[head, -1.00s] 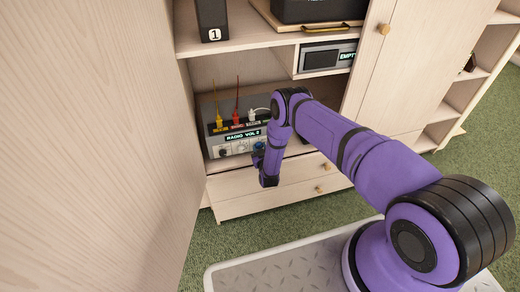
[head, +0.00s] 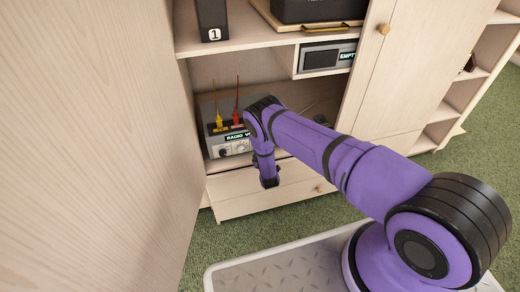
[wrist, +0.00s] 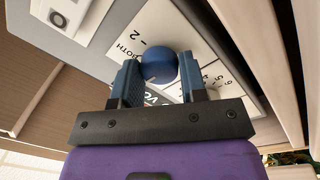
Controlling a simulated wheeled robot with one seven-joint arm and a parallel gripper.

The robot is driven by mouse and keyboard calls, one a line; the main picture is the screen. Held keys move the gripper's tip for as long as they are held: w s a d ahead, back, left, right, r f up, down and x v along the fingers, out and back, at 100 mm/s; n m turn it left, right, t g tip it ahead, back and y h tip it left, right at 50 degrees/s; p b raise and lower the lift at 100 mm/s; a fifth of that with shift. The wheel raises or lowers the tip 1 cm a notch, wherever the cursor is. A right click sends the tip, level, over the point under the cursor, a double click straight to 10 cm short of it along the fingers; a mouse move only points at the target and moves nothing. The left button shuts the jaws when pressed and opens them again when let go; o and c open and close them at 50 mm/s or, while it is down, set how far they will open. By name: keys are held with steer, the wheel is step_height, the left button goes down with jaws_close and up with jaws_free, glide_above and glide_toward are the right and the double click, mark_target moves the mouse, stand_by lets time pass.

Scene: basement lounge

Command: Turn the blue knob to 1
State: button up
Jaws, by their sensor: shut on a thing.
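The blue knob (wrist: 161,68) is on the white face of the radio panel (wrist: 207,62) in the wrist view. My gripper (wrist: 159,75) has one dark blue finger on each side of the knob and is shut on it. A "2" and part of a word ending in "OTH" are printed on the panel beside the knob. Other scale marks are partly covered by the right finger. I cannot tell which mark the knob points to. In the head view, my arm hides the knob and part of the radio's "RADIO V…" display (head: 237,137).
The radio stands in an open cabinet bay, with yellow (head: 219,124) and red (head: 236,118) plugs on top. A shelf (head: 250,38) is above and a drawer (head: 240,203) below. A large wooden door panel (head: 90,150) fills the left side.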

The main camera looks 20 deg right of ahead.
steer(key=shift+n, duration=0.3)
steer(key=o, duration=0.9)
steer(key=s, duration=1)
steer(key=shift+s+a+f, duration=0.25)
steer(key=shift+s, duration=0.15)
